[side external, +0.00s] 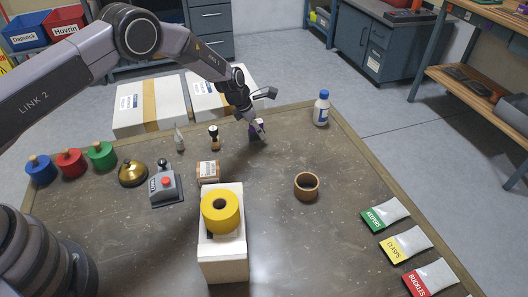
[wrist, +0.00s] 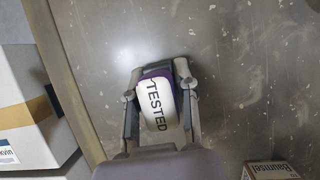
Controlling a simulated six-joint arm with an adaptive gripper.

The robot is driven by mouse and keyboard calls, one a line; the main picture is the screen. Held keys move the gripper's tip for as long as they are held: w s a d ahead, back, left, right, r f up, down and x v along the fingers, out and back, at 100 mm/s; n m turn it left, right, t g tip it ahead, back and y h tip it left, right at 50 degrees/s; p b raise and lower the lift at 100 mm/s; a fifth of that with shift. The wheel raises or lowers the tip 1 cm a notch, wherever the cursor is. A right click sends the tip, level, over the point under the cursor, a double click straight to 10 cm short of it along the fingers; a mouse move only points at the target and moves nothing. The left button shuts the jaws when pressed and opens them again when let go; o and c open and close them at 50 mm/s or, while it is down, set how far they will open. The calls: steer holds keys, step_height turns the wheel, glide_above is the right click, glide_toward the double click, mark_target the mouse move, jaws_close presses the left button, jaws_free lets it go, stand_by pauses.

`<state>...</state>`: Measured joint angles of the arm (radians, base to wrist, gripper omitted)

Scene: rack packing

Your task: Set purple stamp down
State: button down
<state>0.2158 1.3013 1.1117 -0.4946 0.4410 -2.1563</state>
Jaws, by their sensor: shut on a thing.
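The purple stamp (side external: 256,133) is in my gripper (side external: 259,126) near the far edge of the table in the side external view. In the wrist view the purple stamp (wrist: 156,102) shows a white face marked TESTED and a purple edge. Both fingers of my gripper (wrist: 158,96) close on its sides. The stamp is at or just above the tabletop (side external: 290,150); I cannot tell whether it touches.
A dark-handled stamp (side external: 214,137) and a small pointed bottle (side external: 179,137) stand to the left. A white bottle with a blue cap (side external: 321,108) stands to the right. White boxes (side external: 150,105) stand beyond the table edge.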

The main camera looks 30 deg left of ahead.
steer(key=shift+f, duration=0.4)
steer(key=shift+f, duration=0.2)
steer(key=c, duration=0.8)
jaws_free()
steer(key=shift+c, duration=0.2)
steer(key=shift+r, duration=0.1)
